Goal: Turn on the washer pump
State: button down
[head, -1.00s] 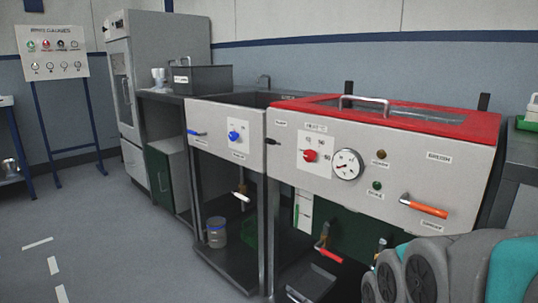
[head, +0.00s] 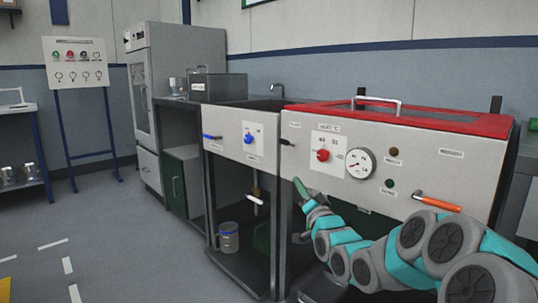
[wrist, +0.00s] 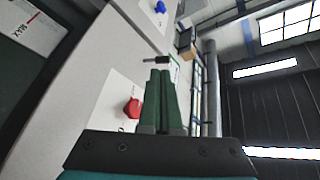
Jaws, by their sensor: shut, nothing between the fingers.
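The washer (head: 420,155) is a pale grey housing with a red lid on the right in the head view. A small black lever (head: 287,142) sticks out at the left end of its front panel, below a small label too small to read. I cannot tell for sure that it is the pump switch. It also shows in the wrist view (wrist: 154,60), just beyond my fingertips. My gripper (head: 297,181) has green fingers and is shut and empty. In the head view its tips appear below the lever. In the wrist view the fingertips (wrist: 161,72) are close to the lever; touching cannot be told.
The panel has a red knob (head: 323,155), a round dial (head: 360,163) and an orange-handled lever (head: 437,203). The sink unit to the left has a blue knob (head: 249,139) and a blue lever (head: 211,137). The floor in front is clear.

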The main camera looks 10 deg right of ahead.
jog(key=r+t, duration=0.1)
send_near(282, 143)
jog(key=shift+m, duration=0.4)
jog(key=x, duration=0.7)
dwell(0.4)
